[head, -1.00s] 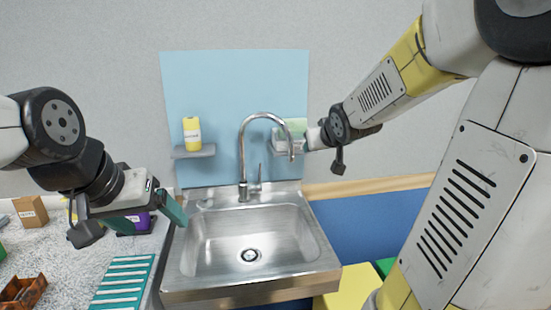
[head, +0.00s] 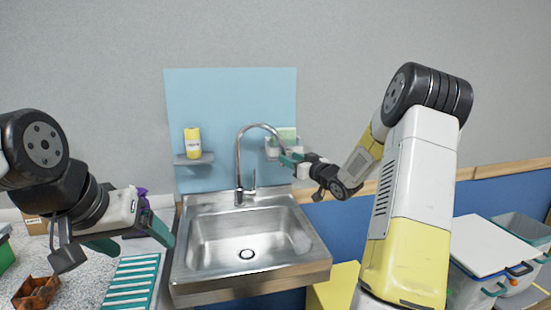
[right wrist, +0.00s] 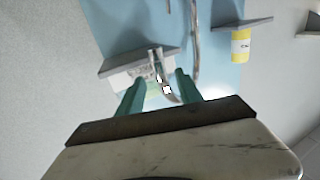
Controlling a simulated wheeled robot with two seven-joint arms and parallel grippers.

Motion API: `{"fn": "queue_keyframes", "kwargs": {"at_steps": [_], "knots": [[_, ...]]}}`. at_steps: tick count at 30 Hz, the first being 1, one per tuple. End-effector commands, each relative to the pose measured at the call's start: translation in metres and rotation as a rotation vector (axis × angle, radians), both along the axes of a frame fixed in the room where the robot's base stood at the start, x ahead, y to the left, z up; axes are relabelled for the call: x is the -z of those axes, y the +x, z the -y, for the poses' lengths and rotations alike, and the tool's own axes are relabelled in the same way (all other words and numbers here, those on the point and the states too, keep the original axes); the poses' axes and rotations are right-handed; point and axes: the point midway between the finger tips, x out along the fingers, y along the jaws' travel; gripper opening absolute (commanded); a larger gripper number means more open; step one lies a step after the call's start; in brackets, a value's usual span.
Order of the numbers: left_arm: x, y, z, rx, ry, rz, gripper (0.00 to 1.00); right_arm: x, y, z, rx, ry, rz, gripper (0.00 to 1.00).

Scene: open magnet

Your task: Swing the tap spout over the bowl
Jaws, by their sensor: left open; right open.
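The tap is a chrome gooseneck; its spout (head: 262,126) curves to the right from the base at the sink's back edge. The spout end is above the right rear part of the sink bowl (head: 215,240), a steel basin with a round drain. My right gripper (head: 290,159) is open at the spout's hanging end and partly hides it. In the right wrist view, the spout end (right wrist: 157,65) shows between the two teal fingers of the right gripper (right wrist: 160,92); contact cannot be told. My left gripper (head: 135,240) is open and empty left of the sink.
A shelf with a yellow bottle (head: 192,142) and a shelf with a green-and-white sponge-like item (head: 287,135) are on the blue panel (head: 215,95). A teal ribbed mat (head: 130,284) and a rusty-brown tray (head: 36,292) lie at left. Lidded bins (head: 495,245) stand at right.

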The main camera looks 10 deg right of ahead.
Motion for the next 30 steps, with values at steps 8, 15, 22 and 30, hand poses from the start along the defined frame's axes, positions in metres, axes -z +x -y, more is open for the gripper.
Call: {"fn": "queue_keyframes", "kwargs": {"at_steps": [8,15,22,30], "knots": [[0.000,0.000,0.000,0.000,0.000,0.000,0.82,0.000,0.024,-0.010,0.000,0.000,0.000,0.42],[0.000,0.000,0.000,0.000,0.000,0.000,0.82,0.000,0.025,-0.011,0.000,-0.001,-0.001,0.42],[0.000,0.000,0.000,0.000,0.000,0.000,0.82,0.000,0.025,-0.010,0.000,-0.001,-0.001,0.01],[0.000,0.000,0.000,0.000,0.000,0.000,0.82,0.000,0.025,-0.010,0.001,-0.001,-0.001,0.00]]}}
